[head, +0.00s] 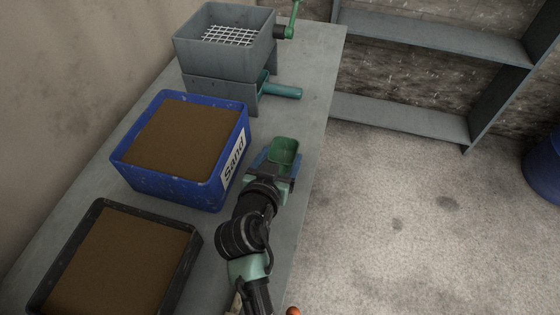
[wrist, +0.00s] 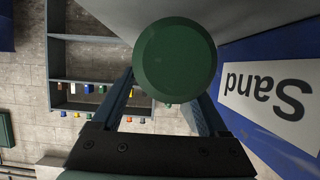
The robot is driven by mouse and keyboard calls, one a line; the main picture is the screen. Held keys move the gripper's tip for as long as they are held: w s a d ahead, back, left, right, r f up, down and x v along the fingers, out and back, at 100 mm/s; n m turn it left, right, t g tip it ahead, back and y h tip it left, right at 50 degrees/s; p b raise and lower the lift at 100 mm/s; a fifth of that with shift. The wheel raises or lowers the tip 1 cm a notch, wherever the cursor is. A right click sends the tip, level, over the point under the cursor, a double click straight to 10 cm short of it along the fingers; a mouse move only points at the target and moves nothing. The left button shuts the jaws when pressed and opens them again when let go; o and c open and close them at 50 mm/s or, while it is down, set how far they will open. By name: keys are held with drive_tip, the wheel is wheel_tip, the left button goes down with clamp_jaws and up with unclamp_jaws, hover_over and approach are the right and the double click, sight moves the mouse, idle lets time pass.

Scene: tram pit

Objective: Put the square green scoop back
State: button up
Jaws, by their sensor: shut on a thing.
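The green scoop (head: 285,151) has a squarish, open bowl that looks empty in the head view. My gripper (head: 279,163) is shut on it, just right of the blue sand box and over the bench's right side. In the wrist view a round green end of the scoop (wrist: 175,60) faces the camera between the fingers of my gripper (wrist: 166,92) and hides what lies behind it. I cannot tell the height of the scoop above the bench.
The blue box (head: 177,192) labelled "Sand" is full of brown sand. A black tray (head: 190,262) of brown material stands nearer. A grey sieve box (head: 216,69) with a green crank and a teal-handled item (head: 283,91) stands farther back. Grey shelves (head: 405,119) stand beyond open floor.

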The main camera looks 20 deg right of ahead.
drive_tip(key=shift+f, duration=0.65)
drive_tip(key=o, duration=1.3)
drive_tip(key=shift+f, duration=0.15)
